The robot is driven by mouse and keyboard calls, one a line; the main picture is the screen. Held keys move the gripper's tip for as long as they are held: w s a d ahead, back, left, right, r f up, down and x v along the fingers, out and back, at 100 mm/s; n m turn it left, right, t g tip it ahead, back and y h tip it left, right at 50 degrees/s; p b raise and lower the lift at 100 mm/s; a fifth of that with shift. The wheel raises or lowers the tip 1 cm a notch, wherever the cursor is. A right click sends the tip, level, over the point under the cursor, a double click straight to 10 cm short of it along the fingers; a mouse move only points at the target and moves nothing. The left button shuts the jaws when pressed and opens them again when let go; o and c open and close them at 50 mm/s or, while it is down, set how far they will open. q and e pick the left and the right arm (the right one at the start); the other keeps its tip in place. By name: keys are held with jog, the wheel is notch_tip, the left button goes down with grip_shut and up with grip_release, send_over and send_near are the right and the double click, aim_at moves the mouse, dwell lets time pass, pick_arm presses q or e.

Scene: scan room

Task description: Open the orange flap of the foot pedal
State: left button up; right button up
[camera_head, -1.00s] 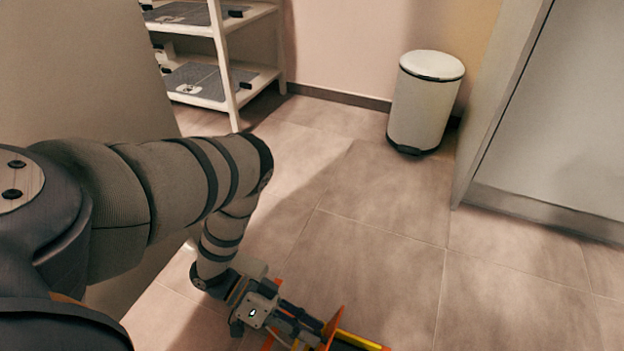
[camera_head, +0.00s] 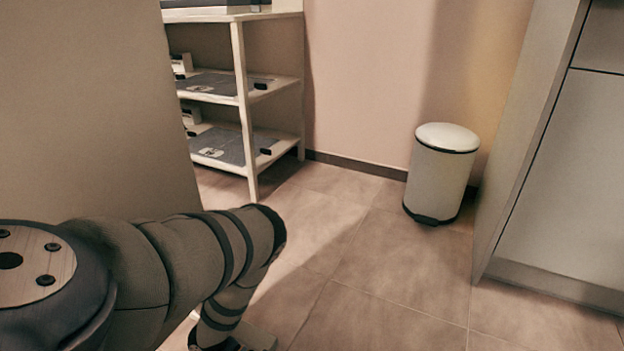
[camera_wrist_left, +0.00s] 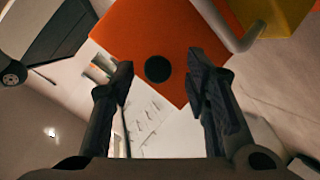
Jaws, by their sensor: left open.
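In the left wrist view, the orange flap (camera_wrist_left: 150,35) is a flat plate with a round black spot near its lower edge. A yellow part (camera_wrist_left: 285,12) of the pedal and a pale curved bar (camera_wrist_left: 236,38) show beside it at the upper right. My left gripper (camera_wrist_left: 160,74) is open, with one dark finger on each side of the flap's lower part. The fingertips overlap the flap in the picture; I cannot tell whether they touch it. In the head view, only my left arm shows; its gripper and the pedal are below the frame. My right gripper is not in view.
In the head view, a white pedal bin (camera_head: 440,175) stands by the back wall. A white shelf rack (camera_head: 246,110) with grey boards is behind my arm. A pale cabinet (camera_head: 570,180) is on the right. The tiled floor (camera_head: 390,290) between them is clear.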

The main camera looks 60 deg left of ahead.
pick_arm(q)
jog(key=v, duration=0.6)
